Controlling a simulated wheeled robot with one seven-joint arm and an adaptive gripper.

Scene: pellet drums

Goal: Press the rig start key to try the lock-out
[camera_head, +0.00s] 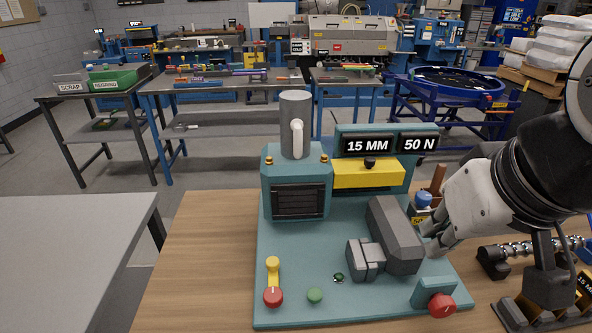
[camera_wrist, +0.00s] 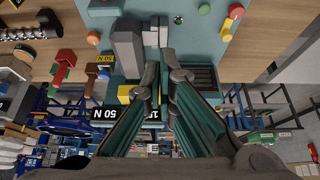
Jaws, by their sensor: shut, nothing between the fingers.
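The teal rig (camera_head: 285,240) stands on the wooden table, with labels "15 MM" and "50 N" at its back. A green round button (camera_head: 315,295) sits on its front deck; which control is the start key is not labelled. It also shows in the wrist view (camera_wrist: 204,9). Left of it is a yellow lever with a red knob (camera_head: 273,297). A red knob (camera_head: 441,305) on a teal block is at front right. My gripper (camera_head: 430,240) is shut and empty, right of the grey block and away from the button; its fingers fill the middle of the wrist view (camera_wrist: 160,72).
A grey angular block (camera_head: 393,235) with a smaller grey clamp stands on the deck between my gripper and the green button. A grey cylinder (camera_head: 295,125) rises at the back left. A screw (camera_head: 530,248) lies on stands at right. The wooden table left of the rig is clear.

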